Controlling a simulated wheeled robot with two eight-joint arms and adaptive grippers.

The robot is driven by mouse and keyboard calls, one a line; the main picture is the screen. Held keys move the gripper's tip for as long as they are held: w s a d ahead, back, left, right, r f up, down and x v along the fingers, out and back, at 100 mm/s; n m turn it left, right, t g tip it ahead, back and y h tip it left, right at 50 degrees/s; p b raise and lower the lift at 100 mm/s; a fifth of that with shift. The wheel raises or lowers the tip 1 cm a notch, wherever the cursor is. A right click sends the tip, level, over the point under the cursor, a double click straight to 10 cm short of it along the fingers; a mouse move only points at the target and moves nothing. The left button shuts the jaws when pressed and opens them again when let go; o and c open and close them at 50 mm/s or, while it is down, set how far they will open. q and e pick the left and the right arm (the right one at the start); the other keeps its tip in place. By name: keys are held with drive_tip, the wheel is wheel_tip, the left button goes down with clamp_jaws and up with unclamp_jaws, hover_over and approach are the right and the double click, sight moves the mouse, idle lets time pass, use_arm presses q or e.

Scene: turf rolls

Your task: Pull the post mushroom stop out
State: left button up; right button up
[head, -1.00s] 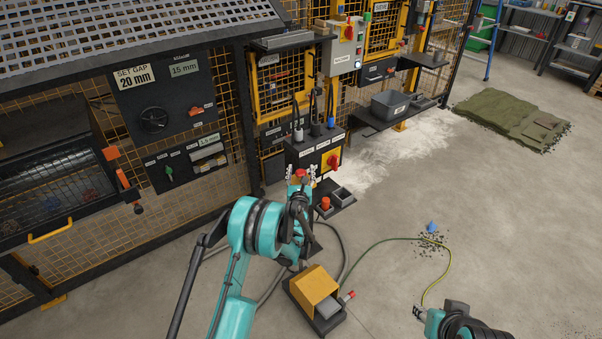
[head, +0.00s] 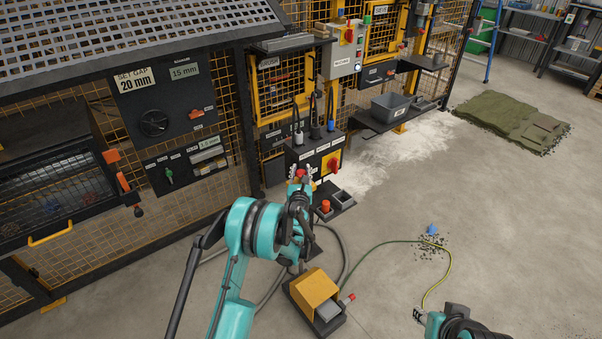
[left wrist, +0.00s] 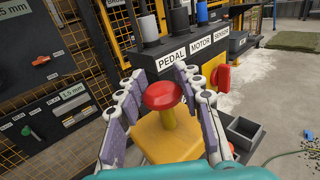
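The post mushroom stop has a red round head (left wrist: 163,95) on a yellow stem, above a yellow box (left wrist: 165,137). It also shows as a small red cap in the head view (head: 300,173). My left gripper (left wrist: 160,77) is open, with one finger on each side of the red head. Gaps show between the head and both fingers in the left wrist view. In the head view my left gripper (head: 301,175) mostly hides the post. My right gripper (head: 418,314) is low at the right, far from the stop; its opening is unclear.
Behind the stop stands a black box (head: 316,155) labelled PEDAL, MOTOR and SENSOR, with plugs on top and a red rotary switch (head: 333,163). A small black tray (head: 343,198) is to its right. A yellow pedal housing (head: 314,288) and cables lie on the floor. Open floor is at right.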

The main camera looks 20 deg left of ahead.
use_arm(q)
drive_tip(key=o, duration=0.4)
drive_tip(key=shift+r, duration=0.15)
drive_tip(key=shift+c, duration=0.2)
drive_tip(key=v, duration=0.7)
drive_tip(key=shift+s, duration=0.25)
drive_tip(key=shift+d, duration=0.1)
